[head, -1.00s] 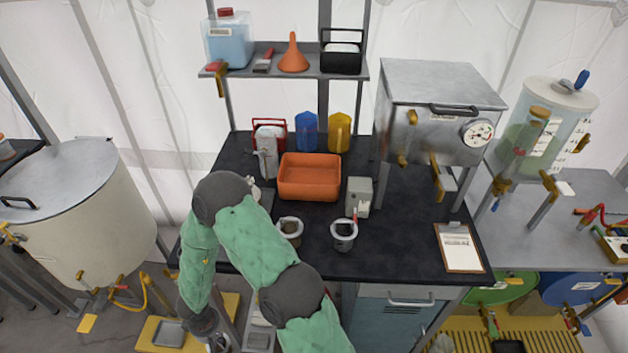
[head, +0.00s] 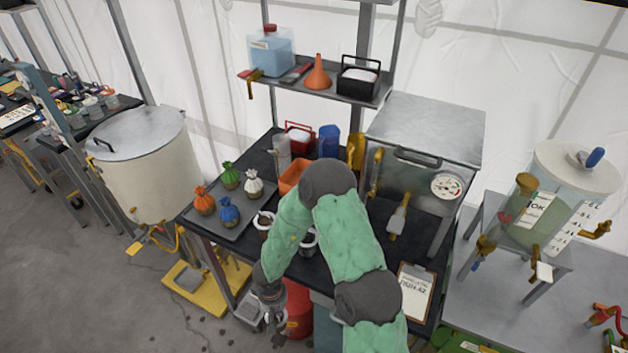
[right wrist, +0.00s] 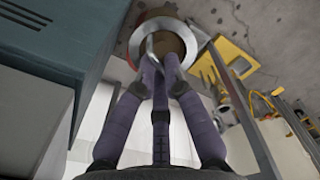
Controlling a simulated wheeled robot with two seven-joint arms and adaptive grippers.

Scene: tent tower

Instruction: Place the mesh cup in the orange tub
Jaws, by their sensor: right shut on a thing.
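The orange tub (head: 294,174) stands on the dark bench in the head view, largely hidden behind my right arm. My right gripper (head: 277,325) hangs low in front of the bench, below its top and apart from the tub. My left gripper does not show.
Two pale-rimmed pots (head: 263,221) stand on the bench, one partly behind my arm. A tray (head: 197,220) holds several tied bags at the bench's left. A clipboard (head: 415,292) and metal oven (head: 425,140) are at the right. A red container (head: 298,300) is below.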

